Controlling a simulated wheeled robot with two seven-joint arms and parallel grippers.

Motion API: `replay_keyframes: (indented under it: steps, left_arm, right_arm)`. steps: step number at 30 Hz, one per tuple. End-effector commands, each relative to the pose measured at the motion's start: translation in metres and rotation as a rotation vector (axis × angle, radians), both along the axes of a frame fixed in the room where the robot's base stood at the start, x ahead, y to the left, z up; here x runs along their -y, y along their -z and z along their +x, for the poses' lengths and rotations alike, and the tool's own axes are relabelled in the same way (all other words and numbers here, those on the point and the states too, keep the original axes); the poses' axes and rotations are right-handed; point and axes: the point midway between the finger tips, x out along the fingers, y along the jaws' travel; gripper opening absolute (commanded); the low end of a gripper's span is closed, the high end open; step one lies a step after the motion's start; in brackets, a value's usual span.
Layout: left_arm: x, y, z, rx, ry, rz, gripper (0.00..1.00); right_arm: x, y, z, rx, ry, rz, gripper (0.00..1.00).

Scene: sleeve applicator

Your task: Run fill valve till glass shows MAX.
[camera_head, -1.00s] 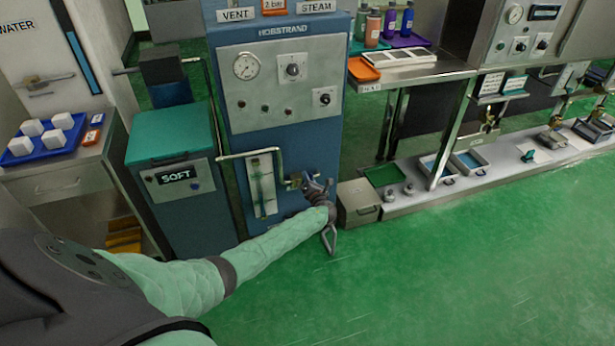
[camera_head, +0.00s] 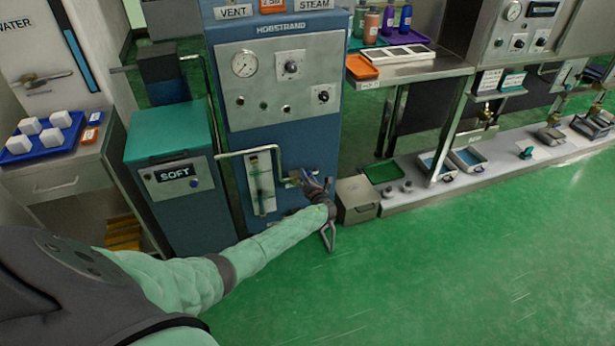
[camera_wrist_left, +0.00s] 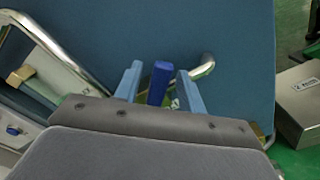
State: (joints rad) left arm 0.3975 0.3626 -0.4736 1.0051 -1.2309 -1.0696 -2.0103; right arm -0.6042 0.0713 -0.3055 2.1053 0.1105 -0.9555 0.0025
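The fill valve's blue handle (camera_wrist_left: 158,83) stands between the two fingers of my left gripper (camera_wrist_left: 157,75) in the left wrist view. Gaps show on both sides of the handle, so the gripper is open around it. In the head view my left gripper (camera_head: 314,180) is at the lower front of the blue Hobstrand machine (camera_head: 285,170), hiding most of the valve. The sight glass (camera_head: 262,183) is on a pale plate just left of it. Its level and MAX mark are too small to read. My right gripper is in neither view.
A bent metal pipe (camera_head: 247,151) runs above the sight glass; it also shows in the left wrist view (camera_wrist_left: 55,50). A grey box (camera_head: 357,199) stands on the floor to the right. The SOFT cabinet (camera_head: 170,147) stands left. The green floor in front is clear.

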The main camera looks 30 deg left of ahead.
Motion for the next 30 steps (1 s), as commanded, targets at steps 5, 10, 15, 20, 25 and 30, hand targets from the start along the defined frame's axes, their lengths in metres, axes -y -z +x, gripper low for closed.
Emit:
replay_keyframes:
  steps: [5,10,15,20,25,30]
  left_arm:
    - [0.018,0.001,-0.016,-0.001,0.002,-0.002,0.4]
    - [0.038,0.001,-0.033,-0.001,0.002,-0.002,0.4]
    - [0.052,0.001,-0.044,-0.001,0.002,-0.002,0.4]
    - [0.057,0.001,-0.048,0.0,0.001,-0.001,0.4]
    - [0.057,0.001,-0.048,0.0,0.001,-0.001,0.4]
    - [0.057,0.001,-0.048,0.0,0.001,-0.001,0.4]
  right_arm:
    - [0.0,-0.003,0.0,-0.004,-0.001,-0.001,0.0]
    - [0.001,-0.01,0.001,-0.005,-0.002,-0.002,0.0]
    - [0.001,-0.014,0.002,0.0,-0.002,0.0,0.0]
    - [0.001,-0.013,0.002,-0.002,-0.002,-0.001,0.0]
    - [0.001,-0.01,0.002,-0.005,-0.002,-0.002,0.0]
    - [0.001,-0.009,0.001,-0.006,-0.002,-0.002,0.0]
